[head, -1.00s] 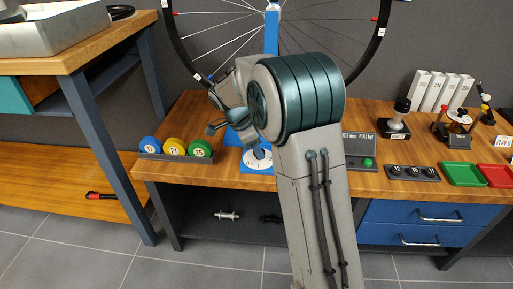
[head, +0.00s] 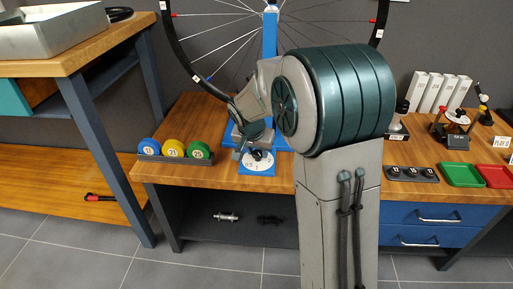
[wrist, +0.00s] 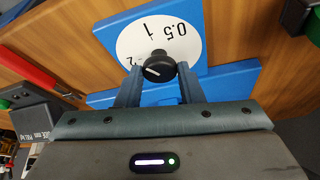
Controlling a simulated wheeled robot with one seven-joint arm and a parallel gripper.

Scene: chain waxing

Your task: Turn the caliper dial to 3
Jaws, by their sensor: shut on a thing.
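The caliper dial is a black knob (wrist: 159,67) with a white mark, on a white disc (wrist: 185,35) fixed to a blue plate (wrist: 232,82). In the wrist view the disc's 0.5, 1 and 2 show upside down; I see no 3 there. The mark slants across the knob; which number it points at is not clear. My gripper (wrist: 159,80) is shut on the knob, one finger on each side. In the head view the white disc (head: 249,165) is partly visible beneath my gripper (head: 245,148).
A blue truing stand (head: 270,35) with a wheel rises behind the dial. Numbered blue, yellow (head: 172,149) and green discs stand in a rack to the left. A grey panel (wrist: 38,112) and a red item (wrist: 40,75) lie at the left in the wrist view.

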